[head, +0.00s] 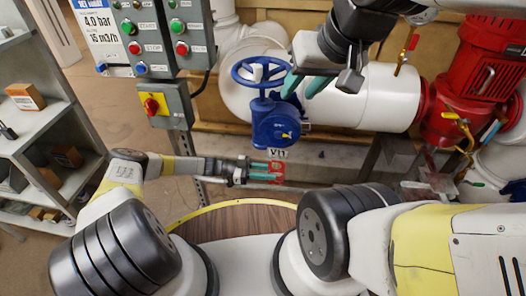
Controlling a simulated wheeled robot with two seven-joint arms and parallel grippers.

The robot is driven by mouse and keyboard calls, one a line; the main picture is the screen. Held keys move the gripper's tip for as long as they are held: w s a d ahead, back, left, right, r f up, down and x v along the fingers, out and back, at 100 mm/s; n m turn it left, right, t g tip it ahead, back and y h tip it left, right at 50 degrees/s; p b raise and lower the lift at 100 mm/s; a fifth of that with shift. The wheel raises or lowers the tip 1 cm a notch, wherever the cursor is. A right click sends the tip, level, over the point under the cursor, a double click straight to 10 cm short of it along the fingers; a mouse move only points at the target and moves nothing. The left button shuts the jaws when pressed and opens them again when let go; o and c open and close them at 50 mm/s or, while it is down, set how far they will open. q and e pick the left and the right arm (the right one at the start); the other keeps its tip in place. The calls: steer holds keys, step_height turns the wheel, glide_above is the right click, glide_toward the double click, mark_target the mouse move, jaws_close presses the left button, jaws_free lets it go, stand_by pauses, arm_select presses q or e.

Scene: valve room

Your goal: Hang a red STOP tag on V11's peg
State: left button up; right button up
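The blue valve (275,122) with its handwheel (260,72) stands in front of the white pipe, and a white V11 label (278,153) shows just below it. My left gripper (268,171) is below the label, with its teal fingers close together around a red tag (277,173). The tag shows at the fingertips, and its writing is too small to read. My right gripper (304,88) is above and to the right of the left one, beside the valve, with its teal fingers apart and nothing between them. I cannot make out V11's peg clearly.
A grey control box (165,104) with a red knob hangs left of the valve. A red pump (480,75) and a yellow-handled valve (455,118) are at the right. A shelf (40,125) with boxes stands at the left. A round wooden top (240,222) is in front.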

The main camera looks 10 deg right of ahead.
arm_select(q)
steer(key=v, duration=0.8)
